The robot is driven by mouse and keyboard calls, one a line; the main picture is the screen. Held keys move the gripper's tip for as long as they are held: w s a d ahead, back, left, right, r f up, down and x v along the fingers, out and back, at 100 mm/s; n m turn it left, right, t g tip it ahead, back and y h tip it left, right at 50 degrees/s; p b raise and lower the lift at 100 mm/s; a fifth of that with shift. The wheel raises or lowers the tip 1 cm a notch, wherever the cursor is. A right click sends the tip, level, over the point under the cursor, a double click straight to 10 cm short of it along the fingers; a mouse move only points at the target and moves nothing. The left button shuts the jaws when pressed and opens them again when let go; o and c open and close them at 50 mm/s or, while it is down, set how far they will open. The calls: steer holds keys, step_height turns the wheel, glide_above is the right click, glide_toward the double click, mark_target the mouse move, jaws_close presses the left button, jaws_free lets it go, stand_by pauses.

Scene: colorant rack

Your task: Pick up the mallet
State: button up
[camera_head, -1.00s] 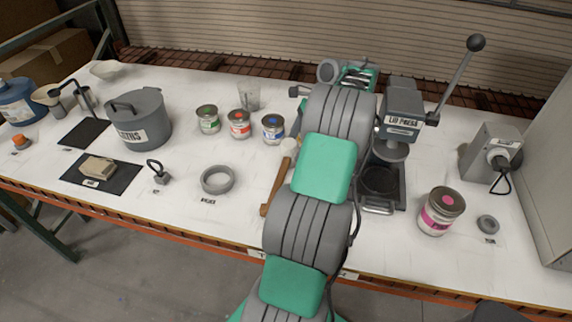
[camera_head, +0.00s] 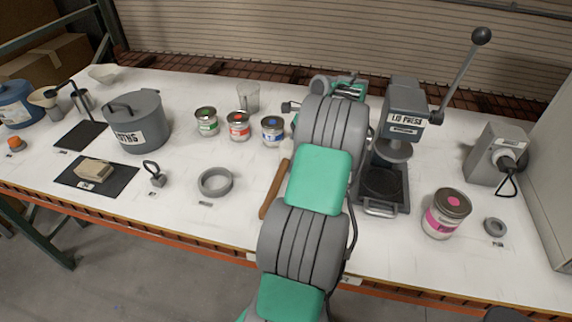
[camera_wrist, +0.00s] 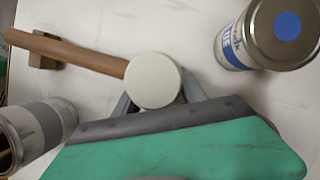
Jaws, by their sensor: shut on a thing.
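The mallet has a brown wooden handle (camera_wrist: 72,52) and a round pale head (camera_wrist: 153,81). In the wrist view the head sits at my gripper (camera_wrist: 160,100), between its grey fingers, and the handle runs to the upper left. My gripper is shut on the mallet; the fingertips are largely hidden behind the head. In the head view the mallet's handle (camera_head: 275,188) shows left of my arm, and its head and my gripper are hidden behind my arm.
A blue-labelled can (camera_head: 272,130) stands close by, with a red one (camera_head: 238,126) and a green one (camera_head: 206,121) to its left. The lid press (camera_head: 384,185) stands right of my arm. A grey ring (camera_head: 215,182) lies left of the handle.

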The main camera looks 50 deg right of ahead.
mark_target(285, 144)
jaws_close()
steer(key=shift+r, duration=0.15)
step_height(285, 144, up, 10)
steer(key=p, duration=0.5)
steer(key=shift+p, duration=0.4)
